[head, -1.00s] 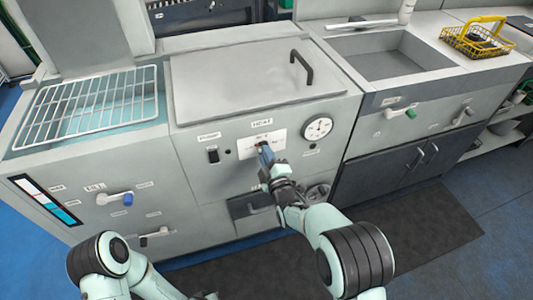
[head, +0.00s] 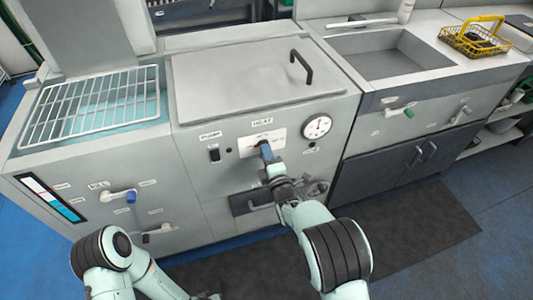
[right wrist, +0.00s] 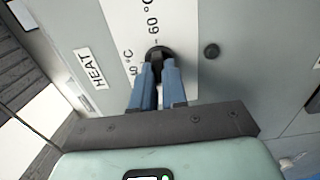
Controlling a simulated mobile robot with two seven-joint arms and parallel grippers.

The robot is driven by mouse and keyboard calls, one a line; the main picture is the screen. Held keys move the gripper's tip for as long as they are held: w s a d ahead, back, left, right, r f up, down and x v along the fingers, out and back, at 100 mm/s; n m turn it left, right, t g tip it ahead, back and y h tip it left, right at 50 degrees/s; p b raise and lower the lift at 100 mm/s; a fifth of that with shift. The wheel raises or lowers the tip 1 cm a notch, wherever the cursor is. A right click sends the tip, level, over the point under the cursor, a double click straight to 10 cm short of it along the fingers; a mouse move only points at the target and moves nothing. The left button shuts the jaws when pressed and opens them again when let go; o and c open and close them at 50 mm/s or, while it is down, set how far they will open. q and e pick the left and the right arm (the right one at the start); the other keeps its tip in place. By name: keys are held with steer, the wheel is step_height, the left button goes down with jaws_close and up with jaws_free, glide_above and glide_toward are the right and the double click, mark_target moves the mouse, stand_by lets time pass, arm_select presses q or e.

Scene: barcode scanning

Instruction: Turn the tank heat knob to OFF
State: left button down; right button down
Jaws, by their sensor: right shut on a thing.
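The tank heat knob (right wrist: 158,54) is black and sits on a white plate (right wrist: 172,20) with temperature marks, beside a HEAT label (right wrist: 90,68). In the right wrist view the 60 °C mark is just above the knob and another °C mark is to its left. My right gripper (right wrist: 158,78) has its blue fingers on either side of the knob, shut on it. In the head view this gripper (head: 266,150) covers the knob, so its pointing direction cannot be read. My left arm is at the lower left; its gripper is out of view.
A round gauge (head: 317,127) is right of the heat plate and a PUMP switch (head: 214,155) is left of it. A drawer-like handle (head: 251,199) lies below my right wrist. A blue-handled valve (head: 128,197) is on the left front panel.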

steer(key=c, duration=1.2)
jaws_free()
steer(key=shift+o, duration=0.2)
steer(key=shift+s, duration=0.1)
